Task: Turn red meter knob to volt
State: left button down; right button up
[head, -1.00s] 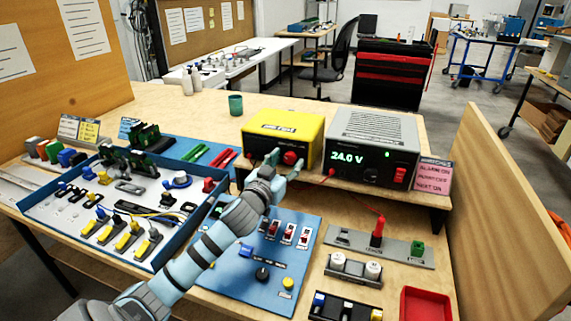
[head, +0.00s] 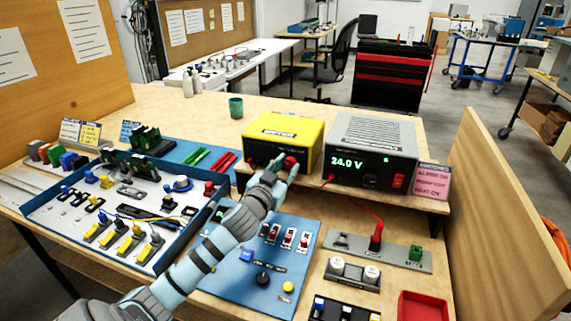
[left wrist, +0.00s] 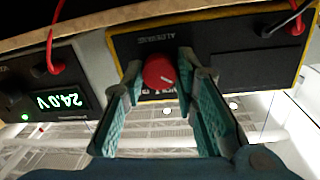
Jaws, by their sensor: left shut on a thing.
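The red meter knob (head: 290,163) is on the front of the yellow meter (head: 283,128), which stands on the raised wooden shelf. My left gripper (head: 279,164) reaches up to this front face. In the left wrist view the red knob (left wrist: 160,72) sits between the two teal fingers of my left gripper (left wrist: 162,80), with their tips at its sides. A white pointer mark shows on the knob. Lettering shows beside the knob on the meter's dark face, partly covered and too small to read surely. My right gripper is not in view.
A grey power supply (head: 372,146) reading 24.0 V stands right of the meter, with a red lead (left wrist: 50,45) at its front. A blue panel (head: 225,275) with switches lies below my left arm. A blue-walled parts tray (head: 165,262) is at left. A red bin (head: 425,306) is front right.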

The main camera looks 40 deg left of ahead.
pick_arm(q)
jog(key=m+p, duration=0.1)
jog(key=p, duration=0.1)
jog(key=m+p, duration=0.3)
jog(key=m, duration=0.1)
jog(key=shift+r+p, duration=0.3)
jog(key=shift+p, duration=0.1)
jog(key=shift+m+g+p, duration=0.3)
jog(key=shift+m+p, duration=0.8)
jog(key=shift+m, duration=0.1)
jog(key=shift+f+m+p, duration=0.1)
jog(key=shift+m+p, duration=0.7)
jog(key=shift+m, duration=0.3)
jog(key=shift+y, duration=0.3)
jog(key=shift+f, duration=0.1)
jog(key=c, duration=1.3)
grip_release()
